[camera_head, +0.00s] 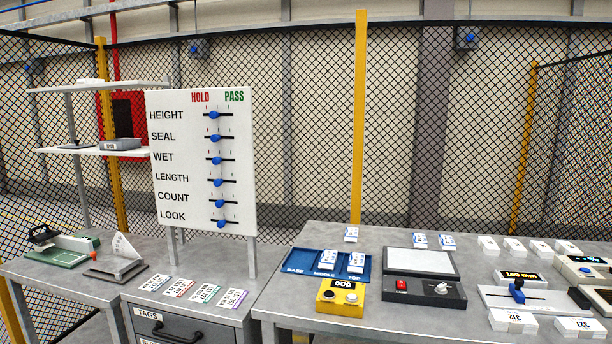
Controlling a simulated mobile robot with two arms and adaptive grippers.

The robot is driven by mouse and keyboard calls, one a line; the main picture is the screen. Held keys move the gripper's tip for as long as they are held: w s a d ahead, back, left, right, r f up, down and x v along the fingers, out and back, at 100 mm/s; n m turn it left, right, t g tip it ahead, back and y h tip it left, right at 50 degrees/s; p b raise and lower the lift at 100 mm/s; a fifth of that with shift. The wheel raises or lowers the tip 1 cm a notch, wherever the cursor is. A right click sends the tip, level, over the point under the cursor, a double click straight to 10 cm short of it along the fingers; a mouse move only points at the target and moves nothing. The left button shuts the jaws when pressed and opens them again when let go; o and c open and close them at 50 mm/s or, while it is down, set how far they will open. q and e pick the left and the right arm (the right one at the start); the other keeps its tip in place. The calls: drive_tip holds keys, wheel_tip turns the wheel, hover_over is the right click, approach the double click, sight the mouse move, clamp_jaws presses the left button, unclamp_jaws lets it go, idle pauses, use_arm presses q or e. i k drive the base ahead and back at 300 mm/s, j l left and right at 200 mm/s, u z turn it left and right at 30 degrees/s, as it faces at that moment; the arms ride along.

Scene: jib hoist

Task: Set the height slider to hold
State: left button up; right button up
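A white upright board (185,190) stands on two legs at the back of the left table. It carries a red HOLD label (200,97) at left and a green PASS label (234,97) at right. The HEIGHT slider (214,115) is the top row, with a blue knob near the middle of its short dark track, slightly toward the HOLD side. The SEAL, WET, LENGTH, COUNT and LOOK sliders below have similar blue knobs near the middle. Neither of my grippers is in view.
Coloured tags (179,288) lie before the board, above a TAGS drawer (180,330). The right table holds a blue tray (300,262), a yellow counter box (341,297), a scale with a red switch (420,288) and several white packs. Shelves (85,88) stand at left.

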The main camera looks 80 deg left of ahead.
sight(213, 115)
drive_tip(key=u, duration=3.35)
